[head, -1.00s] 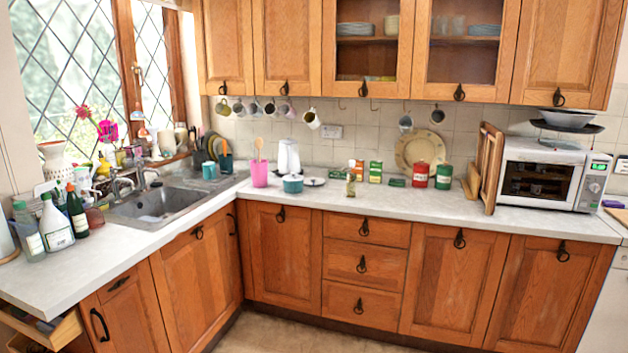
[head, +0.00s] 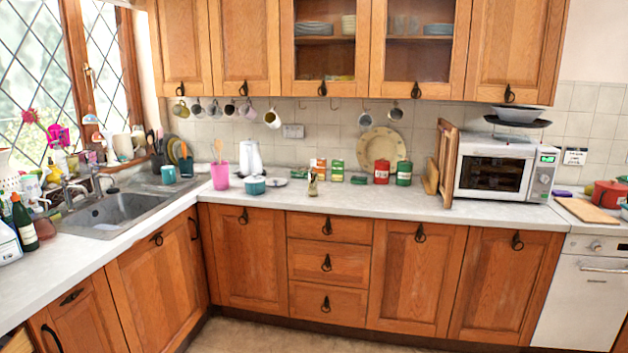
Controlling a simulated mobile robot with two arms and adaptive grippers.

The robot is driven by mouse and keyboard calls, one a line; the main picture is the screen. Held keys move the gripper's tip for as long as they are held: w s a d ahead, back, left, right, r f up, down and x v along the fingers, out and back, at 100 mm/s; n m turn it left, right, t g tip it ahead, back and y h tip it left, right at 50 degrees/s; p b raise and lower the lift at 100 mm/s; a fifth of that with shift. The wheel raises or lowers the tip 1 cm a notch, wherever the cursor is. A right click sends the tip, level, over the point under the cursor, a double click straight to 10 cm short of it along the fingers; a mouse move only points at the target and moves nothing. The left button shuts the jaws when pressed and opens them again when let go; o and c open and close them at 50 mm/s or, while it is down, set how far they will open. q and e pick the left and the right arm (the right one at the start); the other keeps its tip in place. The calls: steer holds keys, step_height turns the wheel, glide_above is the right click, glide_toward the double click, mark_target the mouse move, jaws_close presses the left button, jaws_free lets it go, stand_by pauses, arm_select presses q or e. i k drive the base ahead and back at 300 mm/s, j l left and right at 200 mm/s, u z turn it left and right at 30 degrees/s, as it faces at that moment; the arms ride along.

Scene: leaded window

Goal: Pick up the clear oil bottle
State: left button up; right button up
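A small bottle (head: 312,186), which looks like the clear oil bottle, stands upright near the front of the back counter (head: 345,200), above the drawers. It is small in the view, with a yellowish-green body; its details are hard to make out. Neither of my grippers is in the head view, and nothing is seen touching the bottle.
Left of the bottle are a teal pot (head: 255,186), a pink cup (head: 220,176) and a white kettle (head: 251,157). A microwave (head: 495,169) stands right. The floor (head: 290,335) in front is clear.

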mark_target(313, 171)
steer(key=i+l+u, duration=0.1)
steer(key=i, duration=0.3)
steer(key=i+l+u, duration=0.1)
steer(key=i+l, duration=0.15)
steer(key=i, duration=0.15)
steer(key=i+l+u, duration=0.1)
steer(key=i+l, duration=0.15)
steer(key=i, duration=0.15)
